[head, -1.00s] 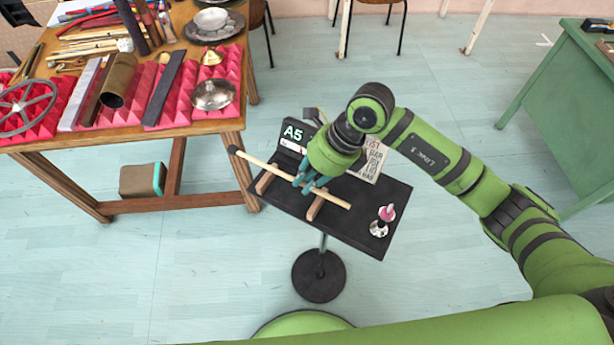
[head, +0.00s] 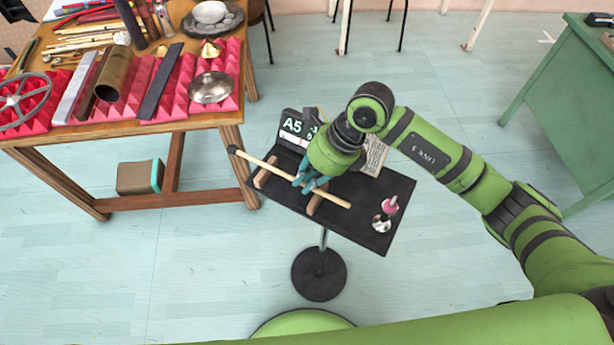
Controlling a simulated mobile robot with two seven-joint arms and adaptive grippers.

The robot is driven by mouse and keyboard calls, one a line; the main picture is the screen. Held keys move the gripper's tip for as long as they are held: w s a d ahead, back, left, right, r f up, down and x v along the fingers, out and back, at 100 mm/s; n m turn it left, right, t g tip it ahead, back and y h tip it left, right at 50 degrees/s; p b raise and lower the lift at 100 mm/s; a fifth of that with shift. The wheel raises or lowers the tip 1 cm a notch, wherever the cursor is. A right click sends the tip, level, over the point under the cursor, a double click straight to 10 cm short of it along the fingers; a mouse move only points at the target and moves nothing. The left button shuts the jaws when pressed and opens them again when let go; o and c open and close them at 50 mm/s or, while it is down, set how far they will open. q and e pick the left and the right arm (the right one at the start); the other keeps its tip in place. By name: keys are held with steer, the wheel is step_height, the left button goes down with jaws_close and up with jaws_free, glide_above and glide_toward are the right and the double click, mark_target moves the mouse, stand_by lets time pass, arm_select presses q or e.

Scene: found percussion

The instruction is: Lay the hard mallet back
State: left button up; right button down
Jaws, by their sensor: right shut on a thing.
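The hard mallet (head: 337,198) is a pale wooden stick with a dark head at its upper left end. It lies slantwise at two wooden rest blocks (head: 263,176) on the black stand tray (head: 355,225). My right gripper (head: 307,184) reaches down from above, its teal fingers shut on the stick between the two blocks. Whether the stick touches the blocks or is just above them I cannot tell. My left gripper is not in view.
An A5 display (head: 292,126) and a printed card (head: 376,156) stand at the tray's back. A pink-and-silver object (head: 383,222) stands at its right. A wooden table (head: 190,122) with bowls, bars and pink foam is at left; a green desk (head: 545,90) at right.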

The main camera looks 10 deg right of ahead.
steer(key=shift+f, duration=0.1)
steer(key=c, duration=1.2)
jaws_free()
steer(key=shift+o, duration=0.2)
